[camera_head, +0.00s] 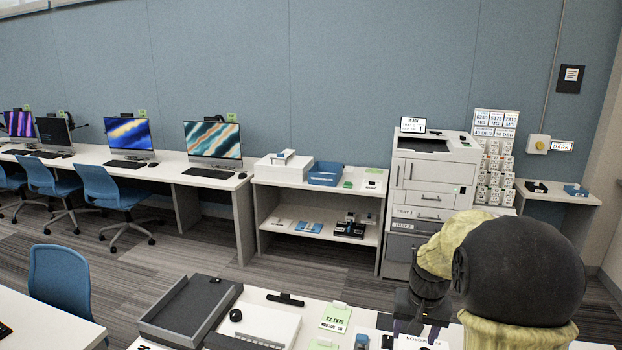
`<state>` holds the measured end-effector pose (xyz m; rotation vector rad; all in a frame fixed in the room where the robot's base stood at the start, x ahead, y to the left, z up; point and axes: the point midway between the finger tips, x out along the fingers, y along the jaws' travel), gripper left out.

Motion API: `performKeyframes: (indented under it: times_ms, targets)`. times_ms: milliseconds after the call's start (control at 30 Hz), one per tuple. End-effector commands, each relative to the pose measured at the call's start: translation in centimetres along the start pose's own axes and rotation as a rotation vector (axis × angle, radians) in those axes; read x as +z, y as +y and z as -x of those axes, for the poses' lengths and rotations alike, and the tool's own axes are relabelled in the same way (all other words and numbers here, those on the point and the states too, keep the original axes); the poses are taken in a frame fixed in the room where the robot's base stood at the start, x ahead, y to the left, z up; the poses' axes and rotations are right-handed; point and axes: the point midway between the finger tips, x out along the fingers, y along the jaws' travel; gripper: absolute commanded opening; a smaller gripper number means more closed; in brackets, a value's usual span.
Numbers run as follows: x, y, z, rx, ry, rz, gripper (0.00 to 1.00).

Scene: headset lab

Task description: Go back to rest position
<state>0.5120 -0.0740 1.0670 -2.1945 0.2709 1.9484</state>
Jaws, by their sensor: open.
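My arm, with yellow covers and a dark round joint, fills the lower right of the head view. My gripper (417,329) hangs at its end, pointing down over the near white table (275,312). Its two dark fingers stand apart, and no object shows held between them. The arm is bent, with the dark joint close to the camera. It hides part of the table and of the floor behind. Whether the fingertips touch the table or the small items under them, I cannot tell.
A printer (428,185), a low shelf (318,185) and computer desks line the back wall. Blue chairs (100,190) stand left. Carpeted floor lies between.

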Motion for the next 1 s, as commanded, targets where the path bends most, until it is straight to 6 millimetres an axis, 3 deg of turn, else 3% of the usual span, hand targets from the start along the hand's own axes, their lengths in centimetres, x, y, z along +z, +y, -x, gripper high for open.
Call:
performKeyframes:
  times_ms: [33, 300, 500, 633, 1000]
  targets:
    - [1.9, -0.6, 0.6, -0.003, 0.010, 0.027, 0.58]
    - [11.3, -2.5, 1.4, -0.016, 0.072, 0.170, 0.58]
    - [16.9, -2.8, 1.5, -0.022, 0.107, 0.253, 0.58]
    - [17.9, -2.8, 1.3, -0.023, 0.113, 0.269, 0.58]
    - [17.8, -2.8, 1.3, -0.023, 0.112, 0.267, 0.58]
